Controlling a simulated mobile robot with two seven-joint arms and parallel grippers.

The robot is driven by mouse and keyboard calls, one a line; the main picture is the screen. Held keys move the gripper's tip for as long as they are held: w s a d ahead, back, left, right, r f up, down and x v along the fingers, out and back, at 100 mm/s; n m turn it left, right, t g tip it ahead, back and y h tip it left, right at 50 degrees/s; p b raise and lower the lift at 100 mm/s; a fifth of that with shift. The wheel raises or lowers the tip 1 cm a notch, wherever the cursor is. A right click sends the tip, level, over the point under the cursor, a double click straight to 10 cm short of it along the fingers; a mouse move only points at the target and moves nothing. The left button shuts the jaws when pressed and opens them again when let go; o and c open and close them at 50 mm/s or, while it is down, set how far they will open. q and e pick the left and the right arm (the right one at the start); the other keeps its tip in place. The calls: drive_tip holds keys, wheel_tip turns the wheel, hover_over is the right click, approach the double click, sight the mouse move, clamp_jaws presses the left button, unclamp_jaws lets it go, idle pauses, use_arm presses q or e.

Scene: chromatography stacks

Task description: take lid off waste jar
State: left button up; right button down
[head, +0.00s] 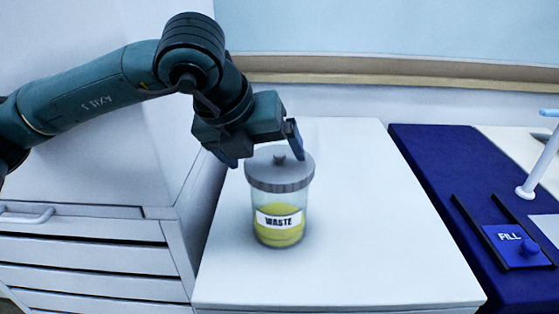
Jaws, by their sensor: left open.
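The waste jar (281,226) is a clear jar with yellow contents and a white "WASTE" label, standing upright on a white cabinet top. Its grey lid (279,174) with a small knob (280,160) sits on the jar. My left gripper (263,157) is open, its dark blue fingers spread apart above and around the rear of the lid, with the knob between or just in front of them. I cannot tell whether a finger touches the lid. Nothing is held in it. My right gripper is not in view.
The white cabinet top (370,240) is clear around the jar. At the right, a blue surface (430,165) carries a tray marked "FILL" (509,237) and a pale stand (535,178). White drawers (85,255) are at the left. A wall with a wooden ledge (400,72) is behind.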

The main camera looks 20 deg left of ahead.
use_arm(q)
drive_tip(key=shift+f, duration=0.15)
drive_tip(key=c, duration=1.1)
